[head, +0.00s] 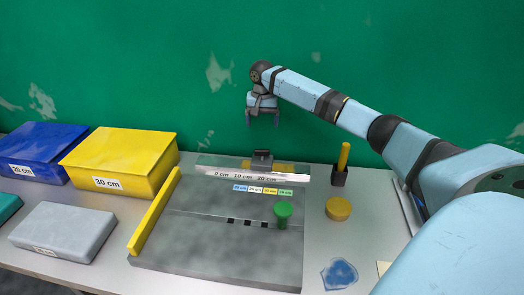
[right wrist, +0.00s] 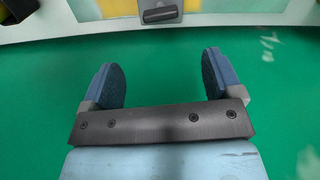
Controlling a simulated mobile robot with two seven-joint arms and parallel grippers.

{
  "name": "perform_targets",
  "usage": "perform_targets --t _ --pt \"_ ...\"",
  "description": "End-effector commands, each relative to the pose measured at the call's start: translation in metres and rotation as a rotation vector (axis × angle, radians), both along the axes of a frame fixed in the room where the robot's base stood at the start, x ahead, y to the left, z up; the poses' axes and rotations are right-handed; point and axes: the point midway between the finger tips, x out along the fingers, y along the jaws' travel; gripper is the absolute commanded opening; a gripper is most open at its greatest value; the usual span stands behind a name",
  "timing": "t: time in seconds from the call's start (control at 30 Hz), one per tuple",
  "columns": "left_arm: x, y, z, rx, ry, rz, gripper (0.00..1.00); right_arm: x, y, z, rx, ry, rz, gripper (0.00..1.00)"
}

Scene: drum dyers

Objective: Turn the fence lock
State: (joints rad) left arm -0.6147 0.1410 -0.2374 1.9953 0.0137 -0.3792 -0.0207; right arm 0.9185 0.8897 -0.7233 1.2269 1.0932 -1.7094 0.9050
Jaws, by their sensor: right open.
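My right gripper (head: 263,118) hangs open and empty in front of the green wall, above and behind the work board (head: 210,243). In the right wrist view its two blue fingers (right wrist: 164,75) are wide apart with nothing between them. A black block (head: 262,158) sits at the board's back edge by a centimetre scale (head: 245,176); in the right wrist view a black handle-like part (right wrist: 158,14) shows at the top, beyond the fingertips. A green knob (head: 283,212) stands on the board's right side. I cannot tell which part is the fence lock. My left gripper is not in view.
A yellow bar (head: 155,213) runs along the board's left edge. Yellow (head: 125,155) and blue (head: 42,150) boxes and a grey block (head: 65,231) stand left. A yellow round piece (head: 338,208), a black holder (head: 339,176) and a blue patch (head: 339,274) are right.

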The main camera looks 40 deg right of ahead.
Motion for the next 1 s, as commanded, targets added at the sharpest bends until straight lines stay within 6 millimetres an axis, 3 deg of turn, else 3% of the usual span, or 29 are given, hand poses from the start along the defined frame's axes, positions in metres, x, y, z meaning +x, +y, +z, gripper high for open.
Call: perform_targets --t 0.3,0.5,0.7,1.0 --pt "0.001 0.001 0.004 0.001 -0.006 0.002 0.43 -0.001 0.0 -0.069 -0.001 0.004 0.001 0.85" --pt "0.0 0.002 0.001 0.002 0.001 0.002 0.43 0.0 0.001 -0.101 0.0 0.001 0.002 0.85" --pt "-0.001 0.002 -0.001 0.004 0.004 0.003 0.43 0.0 0.0 -0.115 -0.001 0.001 0.003 0.85" --pt "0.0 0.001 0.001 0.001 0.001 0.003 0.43 0.0 0.001 -0.117 0.0 0.0 0.003 0.83"
